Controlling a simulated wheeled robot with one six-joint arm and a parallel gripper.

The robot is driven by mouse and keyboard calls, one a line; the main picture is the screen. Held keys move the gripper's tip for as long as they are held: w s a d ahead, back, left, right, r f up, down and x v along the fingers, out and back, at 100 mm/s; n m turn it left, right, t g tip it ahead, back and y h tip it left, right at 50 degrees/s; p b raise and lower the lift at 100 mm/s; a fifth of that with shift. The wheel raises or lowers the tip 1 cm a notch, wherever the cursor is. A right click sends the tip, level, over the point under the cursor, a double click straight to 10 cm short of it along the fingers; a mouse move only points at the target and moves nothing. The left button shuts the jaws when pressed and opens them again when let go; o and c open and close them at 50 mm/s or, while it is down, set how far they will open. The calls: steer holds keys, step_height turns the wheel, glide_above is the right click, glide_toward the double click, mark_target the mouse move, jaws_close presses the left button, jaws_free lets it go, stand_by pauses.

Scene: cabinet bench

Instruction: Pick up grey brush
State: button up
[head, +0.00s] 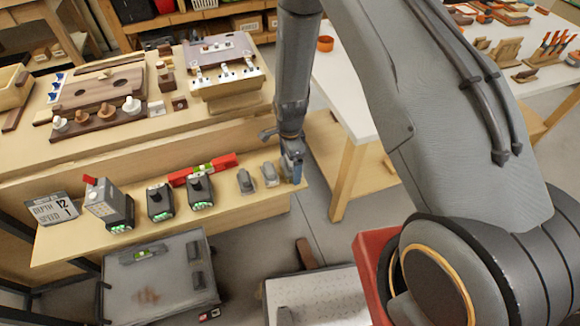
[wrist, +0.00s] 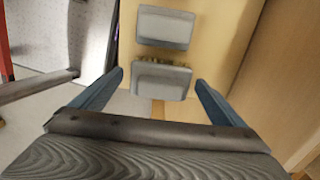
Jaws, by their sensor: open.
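Two small grey blocky pieces, which look like grey brushes, stand side by side at the right end of the wooden shelf. The left one (head: 246,181) and the right one (head: 269,174) show in the head view. In the wrist view one grey piece (wrist: 165,27) is farther up. The nearer grey piece (wrist: 161,80) lies between the finger lines, with a bristle-like strip along its upper edge. My gripper (head: 292,168) is just right of the right piece. Its open blue fingers (wrist: 160,86) straddle the nearer piece's line without visible contact.
Dark tools with green undersides (head: 160,202) and a red level (head: 203,169) share the shelf (head: 75,240). A sign (head: 52,208) stands at its left end. The wooden bench (head: 20,150) rises behind. A white table (head: 345,95) is to the right, and a grey cart (head: 160,280) is below.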

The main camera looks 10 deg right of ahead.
steer(key=c, duration=1.2)
steer(key=shift+r, duration=0.1)
steer(key=shift+r+b, duration=1.2)
steer(key=shift+r, duration=3.75)
